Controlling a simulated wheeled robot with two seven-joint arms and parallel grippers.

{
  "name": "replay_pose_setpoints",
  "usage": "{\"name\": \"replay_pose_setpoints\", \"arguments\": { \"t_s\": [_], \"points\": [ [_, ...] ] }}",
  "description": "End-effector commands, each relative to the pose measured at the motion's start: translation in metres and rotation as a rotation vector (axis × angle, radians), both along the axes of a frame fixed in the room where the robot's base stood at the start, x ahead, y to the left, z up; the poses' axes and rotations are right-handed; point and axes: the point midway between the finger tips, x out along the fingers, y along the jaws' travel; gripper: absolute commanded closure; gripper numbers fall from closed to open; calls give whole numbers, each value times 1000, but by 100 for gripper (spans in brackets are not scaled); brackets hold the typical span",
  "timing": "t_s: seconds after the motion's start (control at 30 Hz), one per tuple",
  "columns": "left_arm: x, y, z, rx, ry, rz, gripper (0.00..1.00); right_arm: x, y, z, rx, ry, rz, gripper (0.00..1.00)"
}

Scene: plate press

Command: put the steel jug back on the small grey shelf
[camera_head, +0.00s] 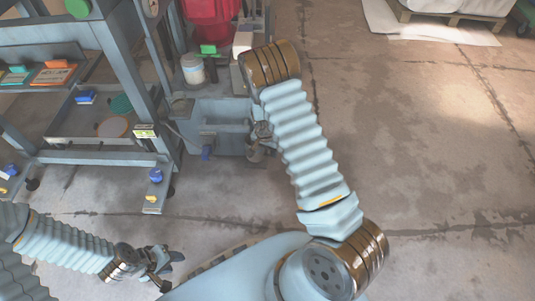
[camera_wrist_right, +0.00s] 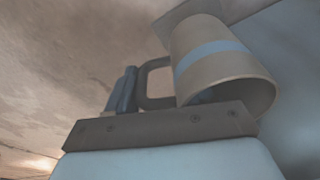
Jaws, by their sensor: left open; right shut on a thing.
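The steel jug (camera_wrist_right: 222,62), a grey cylinder with a light blue band, fills the upper right of the right wrist view. Its open rim faces the camera and its handle (camera_wrist_right: 152,82) points left. My right gripper (camera_head: 262,133) is shut on the jug at the handle side; the fingers are partly hidden. In the head view the jug shows small and dark (camera_head: 256,153) below that gripper, beside a grey-blue boxy unit (camera_head: 228,143). A flat grey plate (camera_wrist_right: 190,14) borders the jug's far end; I cannot tell if they touch or if this is the shelf. My left gripper (camera_head: 164,271) is open and empty.
A grey-blue rack (camera_head: 120,62) with trays and coloured clips stands at the left. A white tub (camera_head: 193,69) and a red machine part (camera_head: 210,22) are behind the boxy unit. The concrete floor at the right is clear up to a pallet (camera_head: 445,16).

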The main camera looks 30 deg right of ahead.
Motion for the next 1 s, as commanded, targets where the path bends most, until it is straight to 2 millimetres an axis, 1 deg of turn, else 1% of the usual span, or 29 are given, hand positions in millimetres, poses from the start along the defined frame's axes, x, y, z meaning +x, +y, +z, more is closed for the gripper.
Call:
{"name": "replay_pose_setpoints", "arguments": {
  "t_s": [0.03,0.13,0.37,0.5,0.53,0.6,0.67,0.7,0.9,1.0],
  "points": [
    [0,0,-4,0,0,0,57,-1,0,-11,1,2,0,97],
    [0,0,-7,0,-1,0,57,0,0,-23,0,0,0,97],
    [0,0,-6,0,-2,1,57,0,0,-22,0,-2,0,97],
    [0,0,-10,0,-2,1,57,0,0,-27,0,-1,0,97],
    [0,0,-9,0,-2,1,57,0,0,-25,0,-1,0,44],
    [0,0,-8,0,-2,1,57,0,0,-25,0,-1,0,33],
    [0,0,-8,0,-2,1,57,0,0,-25,1,-1,0,24],
    [0,0,-8,0,-2,1,57,0,0,-25,1,-1,0,23],
    [0,0,-8,0,-2,1,57,0,0,-25,1,-1,0,23],
    [0,0,-4,0,-2,1,57,0,0,-20,0,-1,0,23]
  ]
}}
